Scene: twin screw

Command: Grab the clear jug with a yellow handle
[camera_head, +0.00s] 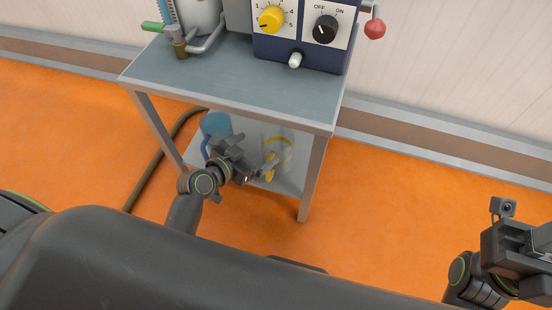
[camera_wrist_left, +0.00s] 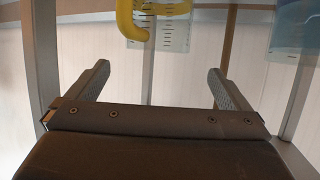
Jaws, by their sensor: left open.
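The clear jug (camera_head: 284,157) stands on the lower shelf of the small table, with its yellow handle (camera_head: 269,168) on the side toward my left gripper. My left gripper (camera_head: 257,170) is open and empty, reaching in under the tabletop just left of the handle. In the left wrist view, the yellow handle (camera_wrist_left: 126,20) and the jug's graduated clear wall (camera_wrist_left: 172,35) show at the top, beyond the open fingers (camera_wrist_left: 158,72). The handle appears ahead of the fingertips, not clasped. My right gripper (camera_head: 525,250) is at the right edge, away from the table; its jaws are unclear.
A blue jug (camera_head: 215,124) stands left of the clear jug, close to my left gripper. The tabletop (camera_head: 235,80) above carries a machine with dials (camera_head: 300,30). Table legs (camera_head: 312,180) flank the shelf. A hose (camera_head: 155,165) runs along the floor at left.

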